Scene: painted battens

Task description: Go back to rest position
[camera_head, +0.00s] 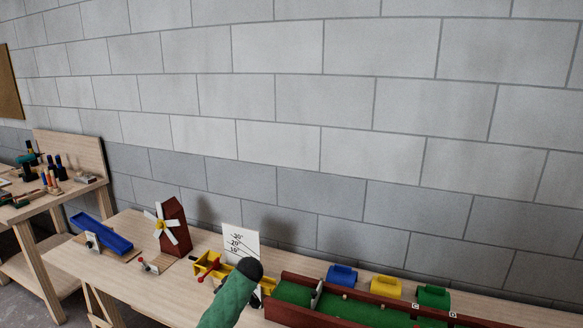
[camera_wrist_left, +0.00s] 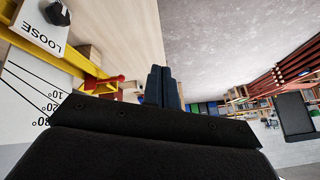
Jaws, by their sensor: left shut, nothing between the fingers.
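My left gripper (camera_wrist_left: 162,72) shows in the left wrist view, its two dark fingers together with nothing between them. It is beside the yellow device (camera_wrist_left: 92,68) and the white angle card (camera_wrist_left: 38,92); I see no clear contact. In the head view a green arm section with a black end rises from the bottom centre in front of the yellow device (camera_head: 208,265); the left gripper's fingers cannot be made out there. My right gripper is in neither view.
The bench (camera_head: 125,222) carries a blue chute (camera_head: 100,232), a windmill (camera_head: 174,228) and a red-walled green-floored tray (camera_head: 345,307). Blue (camera_head: 342,275), yellow (camera_head: 386,287) and green (camera_head: 433,297) boxes stand behind it. A block wall (camera_head: 300,150) backs the bench. Open floor (camera_wrist_left: 220,35) lies beyond its edge.

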